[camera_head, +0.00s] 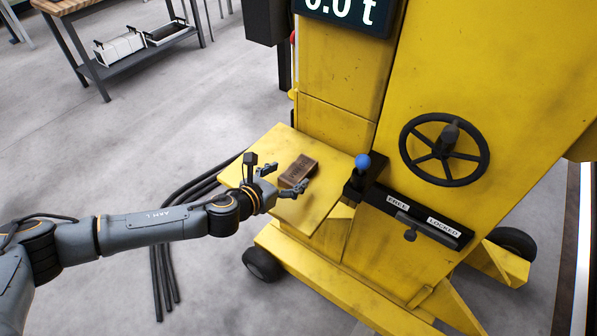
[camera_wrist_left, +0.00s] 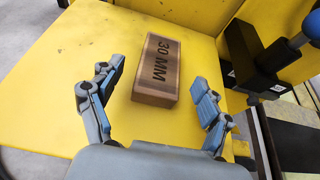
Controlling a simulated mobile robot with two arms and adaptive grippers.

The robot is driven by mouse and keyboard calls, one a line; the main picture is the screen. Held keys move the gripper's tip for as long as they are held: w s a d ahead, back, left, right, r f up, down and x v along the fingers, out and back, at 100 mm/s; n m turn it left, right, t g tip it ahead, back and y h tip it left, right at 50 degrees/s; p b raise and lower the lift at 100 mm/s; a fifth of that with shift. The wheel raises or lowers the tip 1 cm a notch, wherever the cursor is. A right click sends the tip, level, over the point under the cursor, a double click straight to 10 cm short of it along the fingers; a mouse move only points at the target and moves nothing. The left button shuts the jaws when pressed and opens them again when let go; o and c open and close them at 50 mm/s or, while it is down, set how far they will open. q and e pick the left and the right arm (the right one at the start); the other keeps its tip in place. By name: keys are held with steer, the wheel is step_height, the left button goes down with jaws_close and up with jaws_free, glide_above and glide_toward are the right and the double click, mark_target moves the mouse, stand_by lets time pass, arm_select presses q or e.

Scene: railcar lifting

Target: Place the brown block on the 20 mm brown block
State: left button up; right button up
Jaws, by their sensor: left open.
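A brown block (camera_head: 299,167) lies on the yellow shelf (camera_head: 318,208) of the yellow machine. In the left wrist view the brown block (camera_wrist_left: 158,68) is marked "30 MM" on its top face. My left gripper (camera_head: 288,178) is open and empty, with its fingers apart near the block. In the left wrist view, the left gripper's (camera_wrist_left: 157,76) fingers stand on either side of the block, apart from it. No block marked 20 mm can be read. My right gripper is not in view.
A lever with a blue knob (camera_head: 362,162) stands just right of the shelf. A black handwheel (camera_head: 444,150) and a slot labelled FREE and LOCKED (camera_head: 422,220) are farther right. A workbench (camera_head: 120,50) stands at the back left.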

mark_target(297, 170)
arm_select(q)
steer(key=shift+x, duration=2.8)
steer(key=shift+r, duration=0.1)
steer(key=shift+s, duration=0.1)
steer(key=c, duration=1.4)
